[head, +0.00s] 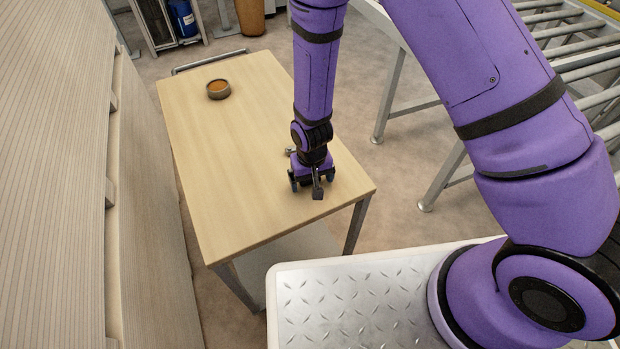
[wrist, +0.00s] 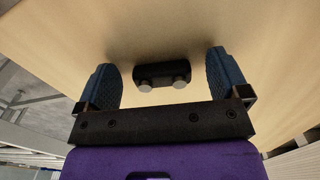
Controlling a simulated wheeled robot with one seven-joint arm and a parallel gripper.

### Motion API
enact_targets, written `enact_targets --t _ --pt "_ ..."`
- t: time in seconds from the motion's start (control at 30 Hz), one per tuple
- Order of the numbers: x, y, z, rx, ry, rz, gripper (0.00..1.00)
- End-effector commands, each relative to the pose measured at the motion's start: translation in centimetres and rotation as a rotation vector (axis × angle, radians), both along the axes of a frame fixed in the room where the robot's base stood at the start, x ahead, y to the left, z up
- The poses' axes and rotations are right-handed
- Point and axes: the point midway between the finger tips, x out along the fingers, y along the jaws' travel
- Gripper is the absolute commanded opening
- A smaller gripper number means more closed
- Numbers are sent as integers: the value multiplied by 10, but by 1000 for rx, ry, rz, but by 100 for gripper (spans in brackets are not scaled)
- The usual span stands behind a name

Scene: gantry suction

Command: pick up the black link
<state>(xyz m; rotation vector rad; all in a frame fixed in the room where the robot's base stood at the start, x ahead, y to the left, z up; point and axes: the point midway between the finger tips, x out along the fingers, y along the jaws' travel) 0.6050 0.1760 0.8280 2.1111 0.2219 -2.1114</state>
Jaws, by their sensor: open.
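The black link (wrist: 160,72) shows in the wrist view as a short dark bar with two round silvery pins on its near side. It lies on the wooden table (head: 225,160) between the two blue fingers of my gripper (wrist: 161,66), with a gap on each side. My gripper is open, and neither finger touches the link. In the head view my gripper (head: 311,182) points down at the table's near right part. The link cannot be made out clearly there, as my gripper and wrist cover that spot.
A small dark round bowl with orange inside (head: 218,89) stands at the table's far left. Most of the tabletop left of my gripper is clear. A roller conveyor (head: 560,40) is at the right. A ribbed pale wall-like surface (head: 50,150) runs along the left.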

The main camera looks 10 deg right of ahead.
Motion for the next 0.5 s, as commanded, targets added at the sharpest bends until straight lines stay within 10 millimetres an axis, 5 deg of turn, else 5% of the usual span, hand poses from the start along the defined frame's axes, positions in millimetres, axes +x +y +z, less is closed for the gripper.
enact_targets --t 0.03,0.27,0.5 --pt "0 0 0 0 0 0 91" --pt "0 0 0 0 0 0 39" --pt "0 0 0 0 0 0 39"
